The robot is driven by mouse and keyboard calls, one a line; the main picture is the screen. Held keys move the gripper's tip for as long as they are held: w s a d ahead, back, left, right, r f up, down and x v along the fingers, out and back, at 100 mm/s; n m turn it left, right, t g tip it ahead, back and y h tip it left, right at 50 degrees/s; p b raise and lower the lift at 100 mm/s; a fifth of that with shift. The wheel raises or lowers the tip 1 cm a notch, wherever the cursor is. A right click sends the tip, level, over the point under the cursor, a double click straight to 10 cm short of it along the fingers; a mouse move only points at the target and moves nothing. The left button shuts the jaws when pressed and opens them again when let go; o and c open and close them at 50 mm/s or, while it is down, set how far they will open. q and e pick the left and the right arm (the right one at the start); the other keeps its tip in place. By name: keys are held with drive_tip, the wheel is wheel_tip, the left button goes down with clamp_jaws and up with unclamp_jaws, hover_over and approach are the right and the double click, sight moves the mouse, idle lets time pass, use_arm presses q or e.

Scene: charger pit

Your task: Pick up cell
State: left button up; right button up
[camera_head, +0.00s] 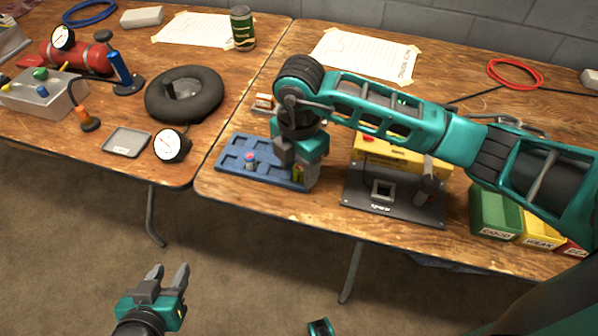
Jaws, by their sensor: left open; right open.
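A small cell (250,158) with a pinkish top stands upright in a pocket of the blue tray (232,140) near the table's front edge. My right gripper (296,182) points down over the right end of that tray, to the right of the cell and apart from it in the picture. Its body hides that end of the tray, and its fingertips are hard to make out. My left gripper (169,274) is open and empty, low in front of the tables over the floor.
A yellow device on a dark plate (410,208) stands right of the tray. Green (492,212) and yellow (538,228) bins stand further right. The left table holds a black inner tube (205,105), a round gauge (170,145) and a grey dish (126,142). A gap separates the tables.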

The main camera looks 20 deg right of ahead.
clamp_jaws()
idle(0.4)
drive_tip(key=shift+r, duration=0.1)
